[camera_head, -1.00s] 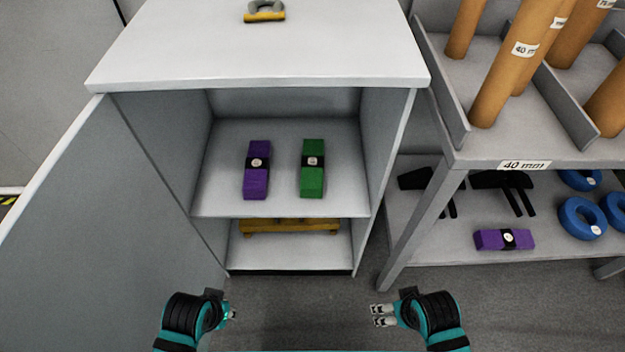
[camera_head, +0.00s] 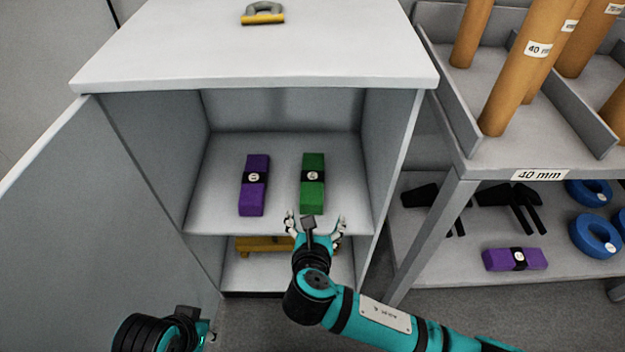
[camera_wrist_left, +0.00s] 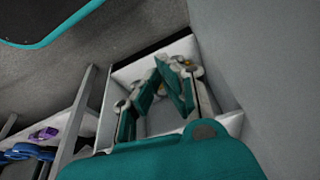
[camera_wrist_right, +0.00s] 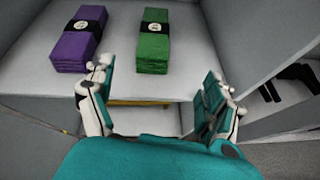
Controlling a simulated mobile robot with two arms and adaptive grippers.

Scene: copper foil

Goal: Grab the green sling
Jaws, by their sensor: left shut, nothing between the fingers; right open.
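The green sling (camera_head: 312,170) is a folded green bundle with a black band and a white label. It lies on the cabinet's upper shelf (camera_head: 215,215), to the right of a purple sling (camera_head: 254,190). My right gripper (camera_head: 314,218) is open and empty at the shelf's front edge, just in front of the green sling and apart from it. In the right wrist view the green sling (camera_wrist_right: 154,45) lies beyond the spread fingers (camera_wrist_right: 158,92). My left gripper (camera_head: 210,335) is low at the left, in front of the cabinet; its shut, empty fingers (camera_wrist_left: 172,68) show in the left wrist view.
The open cabinet door (camera_head: 110,230) stands at the left. The cabinet's side walls bound the shelf. A yellow item (camera_head: 262,244) lies on the lower shelf. A shackle (camera_head: 262,14) is on the cabinet top. A rack (camera_head: 520,165) with tubes and another purple sling (camera_head: 515,259) stands at the right.

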